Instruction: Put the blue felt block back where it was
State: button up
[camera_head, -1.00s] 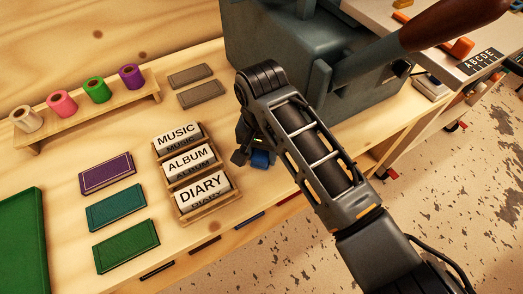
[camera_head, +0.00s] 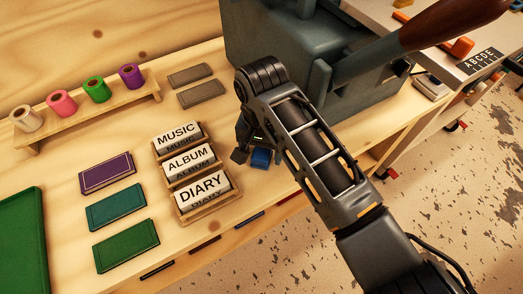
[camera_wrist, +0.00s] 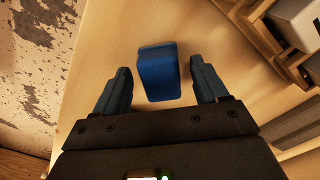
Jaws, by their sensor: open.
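The blue felt block (camera_head: 261,158) sits on the wooden bench top, just right of the label rack, partly hidden by my gripper and arm in the head view. In the wrist view the blue felt block (camera_wrist: 159,73) lies between my two fingers, with a gap on each side. My gripper (camera_wrist: 160,78) is open, and its fingers stand either side of the block without visibly touching it. In the head view my gripper (camera_head: 250,150) is low beside the rack, mostly hidden by my arm.
A wooden rack (camera_head: 208,209) holds MUSIC, ALBUM and DIARY label blocks left of my gripper. Purple, teal and green booklets (camera_head: 126,243) lie further left. Several foil rolls (camera_head: 97,89) stand on a shelf behind. A large grey machine (camera_head: 270,50) stands behind my arm. The bench's front edge is close.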

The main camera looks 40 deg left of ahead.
aim_at(262, 152)
notch_tip(262, 152, up, 12)
jog(key=shift+f, duration=0.25)
dwell(1.5)
